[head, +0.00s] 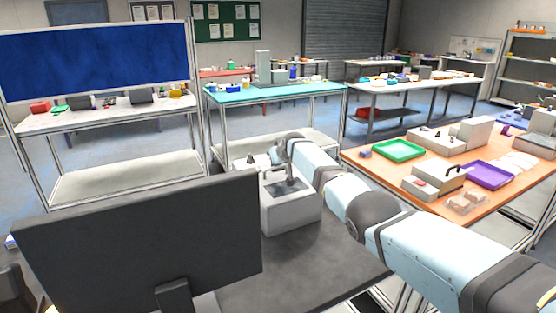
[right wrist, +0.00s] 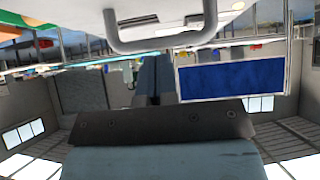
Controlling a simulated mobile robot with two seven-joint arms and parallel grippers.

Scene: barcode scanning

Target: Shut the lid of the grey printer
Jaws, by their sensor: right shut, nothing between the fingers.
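The grey printer (head: 292,214) stands on the dark tabletop behind the monitor, with a dark patch on its top. My right arm reaches in from the right, and my right gripper (head: 284,165) is at the printer's top, shut and empty. The arm partly covers the printer, so I cannot tell the lid's angle or whether the gripper touches it. In the right wrist view, a grey bar-shaped handle (right wrist: 160,46) spans the top of the picture beside a pale surface. My left gripper is out of view.
A black monitor (head: 140,245) fills the front left and hides part of the dark table (head: 335,260). An orange-topped table (head: 375,172) at right holds a green tray (head: 398,150), a purple tray (head: 490,175) and grey devices. Other workbenches stand behind.

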